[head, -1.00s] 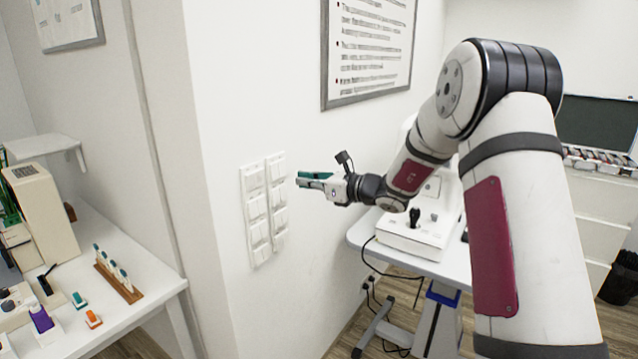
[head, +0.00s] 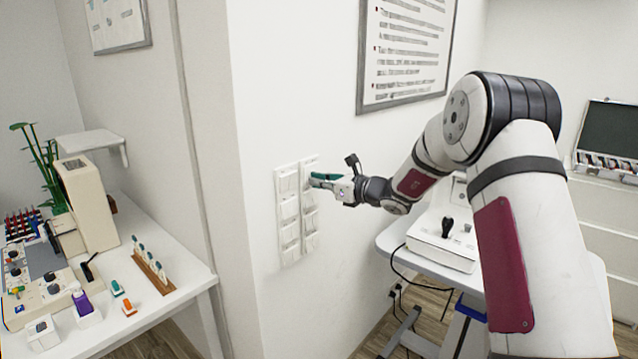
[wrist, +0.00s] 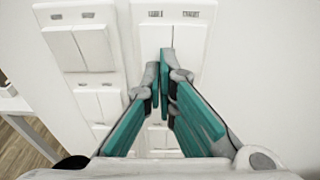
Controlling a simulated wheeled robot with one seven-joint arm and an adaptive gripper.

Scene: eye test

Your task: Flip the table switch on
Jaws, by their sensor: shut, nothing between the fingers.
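White wall switches stand in two upright columns on the white wall corner: a left column (head: 289,236) and a right column (head: 310,222). In the wrist view the top rocker pair of the right column (wrist: 188,40) is straight ahead, and the top pair of the left column (wrist: 78,48) is at upper left. The small labels above them are unreadable, so I cannot tell which is the table switch. My gripper (head: 312,178), with teal fingers, is shut and empty. In the wrist view its tips (wrist: 161,68) overlap the right column's top pair; I cannot tell whether they touch it. Its fingers partly hide the lower switches.
A white table (head: 190,305) with small bottles and a wooden rack (head: 152,272) stands at left. A wheeled table (head: 390,240) carrying a white device (head: 445,240) stands under my arm at right. A framed text board (head: 405,50) hangs above. Cables hang below the wheeled table.

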